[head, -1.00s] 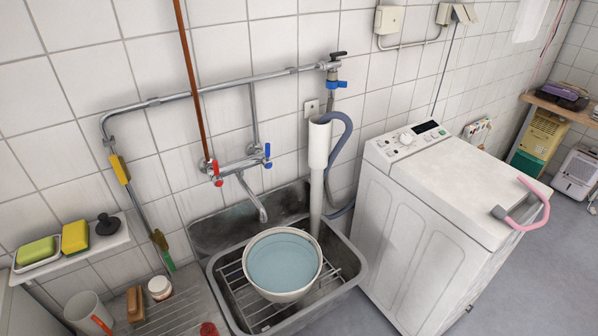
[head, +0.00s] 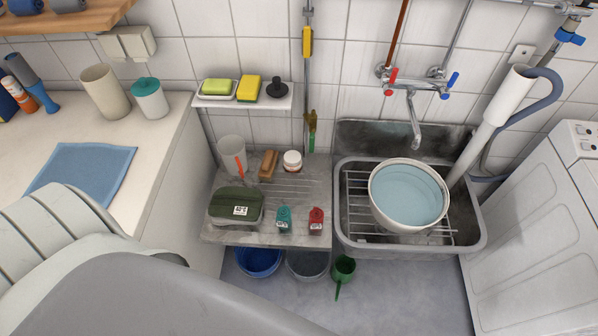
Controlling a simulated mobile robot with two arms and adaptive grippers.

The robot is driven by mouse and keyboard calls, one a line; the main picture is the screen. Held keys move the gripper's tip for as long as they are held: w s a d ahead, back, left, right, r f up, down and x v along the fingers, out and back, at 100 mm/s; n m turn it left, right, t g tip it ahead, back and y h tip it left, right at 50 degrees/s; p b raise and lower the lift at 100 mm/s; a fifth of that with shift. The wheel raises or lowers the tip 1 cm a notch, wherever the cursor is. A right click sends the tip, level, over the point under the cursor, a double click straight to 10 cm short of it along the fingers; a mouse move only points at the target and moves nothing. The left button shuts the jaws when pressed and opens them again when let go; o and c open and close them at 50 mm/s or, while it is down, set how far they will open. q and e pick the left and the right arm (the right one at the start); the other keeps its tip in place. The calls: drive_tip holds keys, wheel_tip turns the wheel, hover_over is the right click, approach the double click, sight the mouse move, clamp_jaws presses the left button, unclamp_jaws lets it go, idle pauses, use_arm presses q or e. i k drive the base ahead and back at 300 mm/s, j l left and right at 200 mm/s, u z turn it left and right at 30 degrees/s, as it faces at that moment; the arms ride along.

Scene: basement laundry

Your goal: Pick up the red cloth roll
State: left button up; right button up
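I see no red cloth roll for certain in the head view. Two rolled blue or dark items, a left roll (head: 24,6) and a right roll (head: 68,5), lie on a wooden shelf (head: 75,21) at the top left, cut off by the picture's edge. A small red bottle-like container with a label (head: 316,219) stands on the drainboard; it does not look like a cloth roll. Neither of my grippers is in view. A large pale part of my own body covers the lower left.
A white counter (head: 178,130) holds a blue cloth (head: 80,172), a beige canister (head: 104,92) and a teal-lidded jar (head: 150,98). The drainboard (head: 310,240) holds a green box (head: 236,205). The sink (head: 350,240) holds a basin (head: 410,195). Buckets sit below.

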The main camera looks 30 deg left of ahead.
sight(316, 219)
drive_tip(key=u, duration=0.7)
